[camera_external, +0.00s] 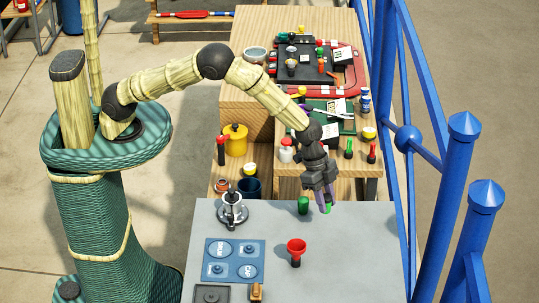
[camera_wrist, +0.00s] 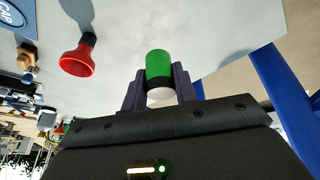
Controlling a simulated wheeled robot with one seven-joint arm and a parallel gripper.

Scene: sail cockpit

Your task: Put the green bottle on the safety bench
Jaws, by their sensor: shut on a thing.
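My gripper (camera_external: 326,197) is shut on the green bottle (camera_wrist: 159,66) above the far right part of a grey bench top (camera_external: 345,255). In the wrist view the bottle sits between the two dark fingers (camera_wrist: 160,88), with a black band and a white end towards the palm. I cannot tell whether the held bottle touches the surface.
A red funnel-shaped thing (camera_external: 296,249) stands in front of my gripper. A blue labelled board (camera_external: 235,262) and a metal fitting (camera_external: 232,210) are on the left. Crowded wooden benches (camera_external: 285,185) lie behind; blue railings (camera_external: 450,190) stand right. The bench's right front is clear.

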